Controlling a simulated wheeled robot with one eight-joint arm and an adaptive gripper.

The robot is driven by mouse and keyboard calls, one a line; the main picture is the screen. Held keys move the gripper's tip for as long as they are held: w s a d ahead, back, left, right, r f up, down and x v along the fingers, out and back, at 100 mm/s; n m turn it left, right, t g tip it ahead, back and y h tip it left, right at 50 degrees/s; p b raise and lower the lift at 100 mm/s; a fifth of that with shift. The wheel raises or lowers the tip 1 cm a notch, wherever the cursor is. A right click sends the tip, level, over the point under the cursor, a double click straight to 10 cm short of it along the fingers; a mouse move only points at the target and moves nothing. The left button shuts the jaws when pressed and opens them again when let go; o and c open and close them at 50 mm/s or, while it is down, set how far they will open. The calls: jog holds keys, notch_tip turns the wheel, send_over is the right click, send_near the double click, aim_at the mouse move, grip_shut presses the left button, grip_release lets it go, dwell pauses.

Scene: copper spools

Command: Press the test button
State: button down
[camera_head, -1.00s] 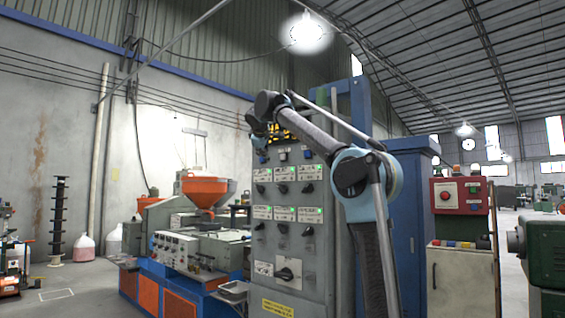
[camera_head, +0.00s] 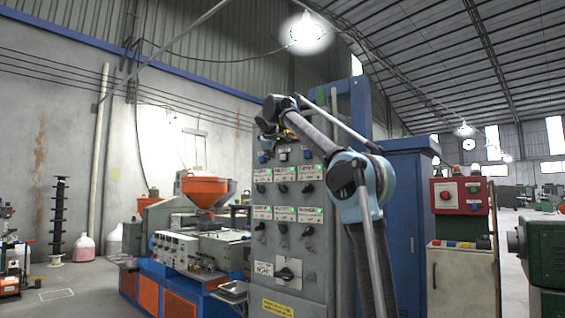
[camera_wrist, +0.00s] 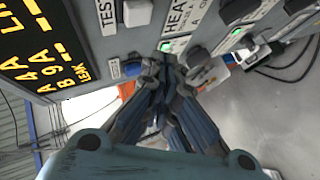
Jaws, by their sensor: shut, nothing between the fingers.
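The control panel (camera_head: 291,240) is a grey cabinet front with a display, labels, lamps and knobs. In the wrist view, a TEST label (camera_wrist: 107,18) sits beside a pale round button (camera_wrist: 137,12) at the top. A blue button (camera_wrist: 132,68) with a small label is lower, left of my fingertips. My gripper (camera_wrist: 168,66) is shut and empty, its tips close to the panel near a green lamp (camera_wrist: 166,46). I cannot tell if they touch it. In the head view, my gripper (camera_head: 268,139) is small, in front of the panel's upper part.
A yellow-lettered display (camera_wrist: 42,50) fills the wrist view's upper left. Knobs (camera_head: 307,188) stick out below the button row. A blue cabinet (camera_head: 408,220) stands right of the panel. A machine with an orange hopper (camera_head: 204,190) stands left. A red control box (camera_head: 459,195) is farther right.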

jog(key=shift+w+d, duration=1.05)
jog(key=shift+w, duration=0.3)
dwell(0.6)
jog(key=shift+w+d+r, duration=0.1)
jog(key=shift+w+d, duration=0.15)
jog(key=shift+w+d, duration=0.3)
jog(key=shift+w, duration=0.1)
dwell(1.0)
jog(key=shift+s+a, duration=0.6)
jog(key=shift+s, duration=0.1)
dwell(0.4)
jog(key=s+a, duration=0.1)
jog(key=s, duration=0.1)
jog(key=s+a, duration=0.2)
dwell(0.4)
